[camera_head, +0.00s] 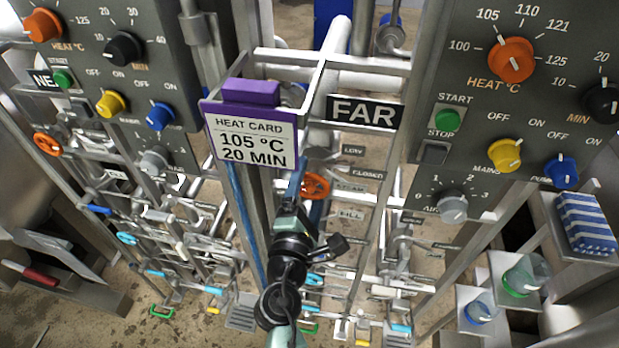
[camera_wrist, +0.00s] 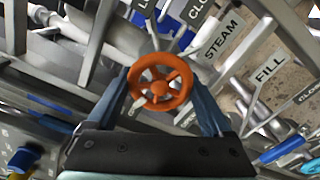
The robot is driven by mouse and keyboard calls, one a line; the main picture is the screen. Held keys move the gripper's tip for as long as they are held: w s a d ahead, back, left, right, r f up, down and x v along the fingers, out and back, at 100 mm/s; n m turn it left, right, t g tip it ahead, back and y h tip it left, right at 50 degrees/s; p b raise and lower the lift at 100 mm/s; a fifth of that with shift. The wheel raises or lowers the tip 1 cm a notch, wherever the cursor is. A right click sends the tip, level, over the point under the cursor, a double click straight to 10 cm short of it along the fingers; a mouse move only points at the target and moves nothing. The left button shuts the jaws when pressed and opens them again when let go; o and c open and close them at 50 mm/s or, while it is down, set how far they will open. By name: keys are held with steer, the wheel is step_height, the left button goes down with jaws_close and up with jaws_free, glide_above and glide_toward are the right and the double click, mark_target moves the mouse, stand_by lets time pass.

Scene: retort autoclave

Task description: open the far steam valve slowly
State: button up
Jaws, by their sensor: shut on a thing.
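The far steam valve has an orange spoked handwheel (camera_wrist: 159,84), seen in the wrist view between the two blue fingers of my gripper (camera_wrist: 163,92). The fingers are shut on its rim at left and right. In the head view the same orange wheel (camera_head: 316,186) shows below the FAR sign (camera_head: 363,112), with my gripper (camera_head: 299,187) at it and my dark arm reaching up from the bottom. A STEAM label (camera_wrist: 222,39) stands to the wheel's right in the wrist view. The wheel's lower part is close to my gripper's dark palm.
A heat card (camera_head: 252,140) reading 105 °C, 20 MIN hangs left of the wheel. The far control panel (camera_head: 520,90) is at right, the near panel (camera_head: 110,70) at left. Metal pipes and posts crowd the wheel. A second orange wheel (camera_head: 47,144) sits far left.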

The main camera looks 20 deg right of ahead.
steer(key=shift+f+n+p, duration=0.1)
steer(key=shift+n+p, duration=0.5)
steer(key=shift+n, duration=1.3)
steer(key=o, duration=1.1)
steer(key=shift+o, duration=0.2)
steer(key=b+v, duration=0.3)
steer(key=v, duration=1)
